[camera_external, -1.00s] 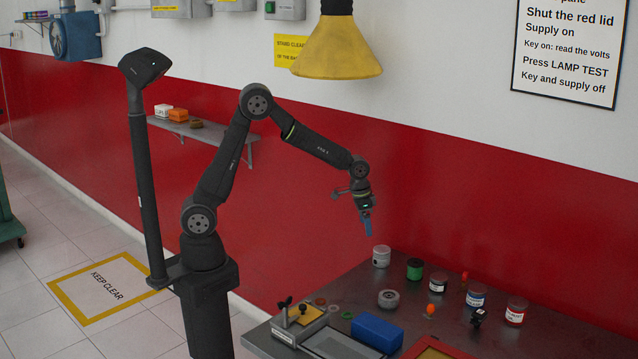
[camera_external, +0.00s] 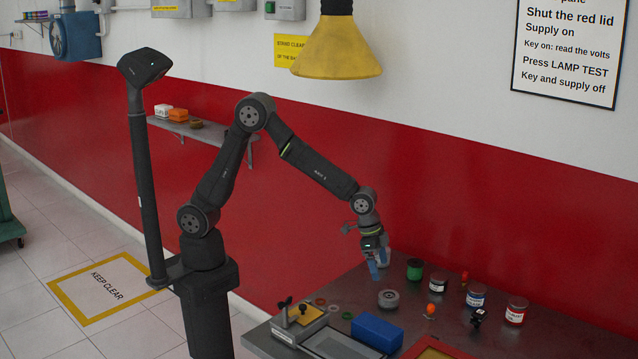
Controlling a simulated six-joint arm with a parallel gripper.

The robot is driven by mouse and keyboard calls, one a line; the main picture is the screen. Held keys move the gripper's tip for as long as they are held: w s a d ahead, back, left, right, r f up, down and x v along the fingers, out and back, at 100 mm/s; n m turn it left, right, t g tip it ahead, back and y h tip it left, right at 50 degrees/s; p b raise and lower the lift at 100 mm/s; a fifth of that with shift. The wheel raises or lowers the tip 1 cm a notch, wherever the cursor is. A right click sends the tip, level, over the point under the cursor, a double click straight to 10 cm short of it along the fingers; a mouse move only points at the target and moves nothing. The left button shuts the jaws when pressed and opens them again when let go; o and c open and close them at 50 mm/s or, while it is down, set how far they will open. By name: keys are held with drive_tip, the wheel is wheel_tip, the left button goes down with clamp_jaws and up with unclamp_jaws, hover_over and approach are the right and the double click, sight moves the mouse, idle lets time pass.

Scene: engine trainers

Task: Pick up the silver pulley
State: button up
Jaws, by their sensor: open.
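The gripper is open and empty, apart from the pulley by a small gap. A white jar (camera_external: 384,256) behind my gripper is partly hidden by it.
A green-and-black can (camera_external: 414,269), several labelled jars such as the blue one (camera_external: 475,297), and an orange-topped knob (camera_external: 430,310) stand to the right. The blue box (camera_external: 377,332) and a grey panel fixture (camera_external: 300,322) are in front. Small rings (camera_external: 333,308) lie left.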

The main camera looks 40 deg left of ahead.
hover_over(388, 295)
drive_tip(key=a, duration=0.2)
drive_tip(key=f, duration=0.5)
drive_tip(key=shift+s+a+f, duration=0.1)
drive_tip(key=shift+s+f, duration=0.1)
drive_tip(key=shift+s, duration=0.1)
drive_tip(key=shift+d+x, duration=0.15)
drive_tip(key=shift+x, duration=1.25)
drive_tip(key=shift+d+x, duration=0.15)
drive_tip(key=shift+x, duration=1.3)
drive_tip(key=shift+r, duration=0.1)
drive_tip(key=shift+w, duration=0.1)
drive_tip(key=c, duration=1.4)
